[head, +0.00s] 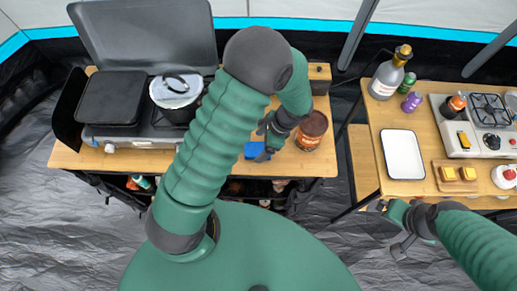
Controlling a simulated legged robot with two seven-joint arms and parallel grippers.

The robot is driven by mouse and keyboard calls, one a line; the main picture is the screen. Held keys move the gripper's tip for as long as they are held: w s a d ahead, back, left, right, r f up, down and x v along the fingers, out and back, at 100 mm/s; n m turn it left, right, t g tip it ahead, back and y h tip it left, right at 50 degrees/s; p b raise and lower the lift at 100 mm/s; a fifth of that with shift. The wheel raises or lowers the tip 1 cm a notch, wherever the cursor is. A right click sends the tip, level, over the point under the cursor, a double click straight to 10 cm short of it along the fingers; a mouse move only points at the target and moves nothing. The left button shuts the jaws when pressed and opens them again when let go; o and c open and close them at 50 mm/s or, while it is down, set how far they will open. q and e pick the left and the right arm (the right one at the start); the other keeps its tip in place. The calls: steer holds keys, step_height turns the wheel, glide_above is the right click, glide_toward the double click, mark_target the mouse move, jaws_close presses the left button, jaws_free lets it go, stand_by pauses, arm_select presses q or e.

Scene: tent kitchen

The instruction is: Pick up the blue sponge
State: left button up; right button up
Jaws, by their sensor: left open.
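The blue sponge (255,150) lies on the wooden top of the left table, near its front edge. My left arm reaches over the table from the left. My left gripper (264,143) is open right at the sponge and covers part of it. I cannot tell if the fingers touch the sponge. My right gripper (392,222) is low at the right, by the front edge of the right table, away from the sponge. Its fingers are too unclear to read.
A brown jar (311,131) stands close to the right of my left gripper. A stove (140,131) with a pot (176,91) is at the left. The right table holds a white tray (403,154), a bottle (390,74) and a small cooker (478,124).

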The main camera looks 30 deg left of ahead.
mark_target(254, 148)
arm_select(q)
steer(key=p+x, duration=0.1)
steer(key=x, duration=0.4)
steer(key=shift+w+a, duration=0.1)
steer(key=shift+a, duration=0.15)
steer(key=c, duration=1.5)
steer(key=shift+c, duration=0.2)
steer(key=shift+r, duration=0.1)
